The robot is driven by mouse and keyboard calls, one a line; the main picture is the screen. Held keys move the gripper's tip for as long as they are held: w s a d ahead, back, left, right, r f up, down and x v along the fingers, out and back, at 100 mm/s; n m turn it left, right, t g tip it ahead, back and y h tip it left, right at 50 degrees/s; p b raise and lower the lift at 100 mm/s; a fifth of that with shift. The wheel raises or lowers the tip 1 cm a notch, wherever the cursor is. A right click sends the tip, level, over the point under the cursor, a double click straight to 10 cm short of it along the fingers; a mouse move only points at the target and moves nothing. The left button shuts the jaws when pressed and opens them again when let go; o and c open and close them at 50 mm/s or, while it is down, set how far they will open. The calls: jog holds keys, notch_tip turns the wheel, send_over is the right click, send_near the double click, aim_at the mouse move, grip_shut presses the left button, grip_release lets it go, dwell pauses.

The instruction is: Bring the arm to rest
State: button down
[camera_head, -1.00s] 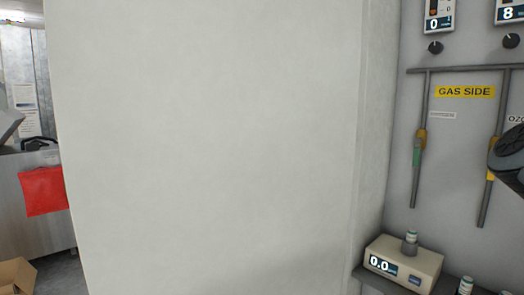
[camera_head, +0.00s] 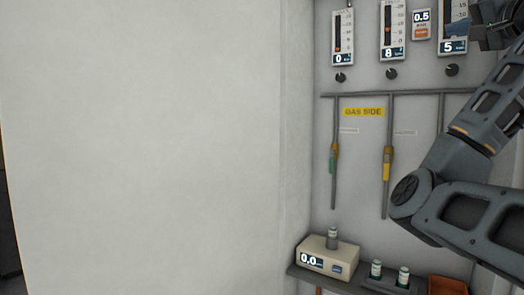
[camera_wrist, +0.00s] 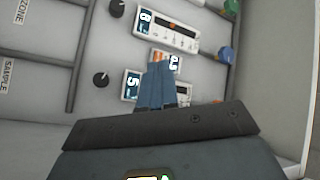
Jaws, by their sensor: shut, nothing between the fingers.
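My arm shows at the right of the head view, bent at an elbow in front of the gas panel. My gripper is at the top right of the head view (camera_head: 462,30), partly cut off by the frame edge. In the wrist view my gripper (camera_wrist: 157,82) has its blue-grey fingers together with nothing between them. It points toward the panel, in front of the meters. A flowmeter (camera_head: 393,30) reading 8 is left of it, and another reading 5 (camera_head: 453,47) is partly behind it. I cannot tell the gap to the panel.
A shelf (camera_head: 320,277) below the panel holds a scale (camera_head: 328,257) reading 0.0 with a vial on it, two more vials (camera_head: 403,277), and an orange-brown tray (camera_head: 447,287). Pipes (camera_head: 335,185) run down the panel. A large pale wall (camera_head: 150,140) fills the left.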

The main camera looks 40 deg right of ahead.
jog(key=w+a+f+n+g, duration=0.15)
jog(key=w+f, duration=0.45)
jog(key=f, duration=0.6)
jog(key=w+a+f+g, duration=0.15)
jog(key=w+f, duration=0.45)
jog(key=f, duration=0.6)
jog(key=a+f+n+y, duration=0.1)
jog(key=a+f+n, duration=0.1)
jog(key=a+f, duration=0.45)
jog(key=w+a+f+n, duration=0.1)
jog(key=a+f, duration=0.2)
jog(key=f, duration=0.6)
jog(key=a+f+n+y, duration=0.1)
jog(key=a+f+n, duration=0.1)
jog(key=a+f, duration=0.45)
jog(key=s+a+f+n+y, duration=0.25)
jog(key=s+a+f, duration=0.25)
jog(key=a+f, duration=0.3)
jog(key=s+a+f+n+y, duration=0.1)
jog(key=s+a+f+n, duration=0.2)
jog(key=s+a+f, duration=0.35)
jog(key=s+a+n+y, duration=0.2)
jog(key=s+a, duration=0.5)
jog(key=s, duration=0.3)
jog(key=s+a+n+y, duration=0.3)
jog(key=s+a, duration=0.5)
jog(key=s, duration=0.2)
jog(key=shift+s+a+f+n, duration=0.2)
jog(key=shift+s+a+n, duration=0.1)
jog(key=shift+s, duration=0.1)
